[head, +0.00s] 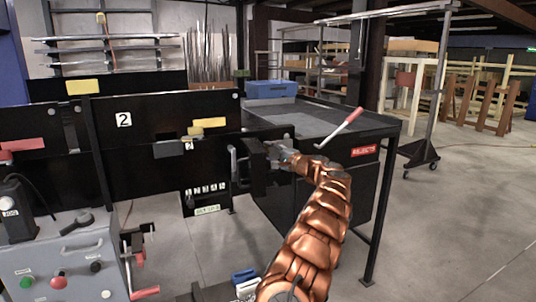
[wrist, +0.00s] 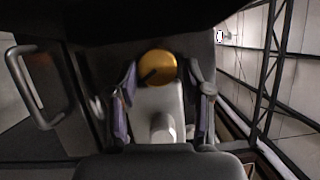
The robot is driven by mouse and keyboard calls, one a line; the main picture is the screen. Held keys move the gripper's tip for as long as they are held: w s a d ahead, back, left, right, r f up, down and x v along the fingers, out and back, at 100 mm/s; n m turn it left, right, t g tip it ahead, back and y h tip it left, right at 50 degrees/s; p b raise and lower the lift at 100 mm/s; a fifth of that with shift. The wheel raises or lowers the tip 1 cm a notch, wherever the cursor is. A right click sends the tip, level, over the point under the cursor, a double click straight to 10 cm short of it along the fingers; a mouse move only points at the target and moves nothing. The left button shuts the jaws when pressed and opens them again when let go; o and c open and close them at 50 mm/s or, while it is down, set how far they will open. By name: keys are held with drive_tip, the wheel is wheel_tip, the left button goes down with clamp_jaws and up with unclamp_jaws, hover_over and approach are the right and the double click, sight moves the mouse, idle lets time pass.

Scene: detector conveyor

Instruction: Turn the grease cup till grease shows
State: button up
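The grease cup (wrist: 157,66) appears as a round brass-yellow cap with a dark mark across its left part. It shows in the wrist view just above a pale grey block (wrist: 160,105). My gripper (wrist: 164,74) is open, with one finger on each side of the cap. The left finger is close to the cap and the right one has a clear gap. I cannot tell whether the left finger touches it. In the head view my gripper (head: 277,151) is at the dark machine frame, and I cannot make out the cup there. No grease can be made out.
In the head view a red-handled lever (head: 340,128) rises close behind my arm, by the rejects table (head: 372,122). A control box (head: 62,262) stands at front left.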

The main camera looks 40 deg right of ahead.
drive_tip(key=shift+o, duration=0.9)
drive_tip(key=shift+f, duration=0.1)
drive_tip(key=s, duration=1.2)
drive_tip(key=shift+d+f, duration=0.2)
drive_tip(key=shift+d, duration=0.1)
drive_tip(key=shift+w+a, duration=0.1)
